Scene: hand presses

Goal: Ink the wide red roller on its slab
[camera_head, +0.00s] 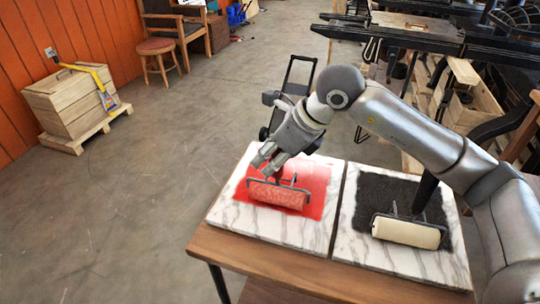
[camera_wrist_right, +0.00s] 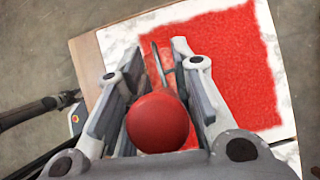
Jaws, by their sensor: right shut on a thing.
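The wide red roller (camera_head: 278,194) lies near the front of the red ink patch (camera_head: 317,186) on a white marble slab (camera_head: 290,233). Its drum looks pinkish red and streaked, in a dark frame. My right gripper (camera_head: 266,163) is above it, shut on its handle. In the right wrist view, the round red handle end (camera_wrist_right: 158,122) sits between the two fingers (camera_wrist_right: 152,85), and red ink (camera_wrist_right: 235,60) covers most of the slab. The fingers hide much of the roller there. My left gripper is not in view.
A second marble slab (camera_head: 365,245) with black ink (camera_head: 386,198) stands to the right, with a cream roller (camera_head: 408,231) on it. Both slabs rest on a wooden table (camera_head: 262,262). A black hand cart (camera_head: 291,92) stands behind. Open floor lies to the left.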

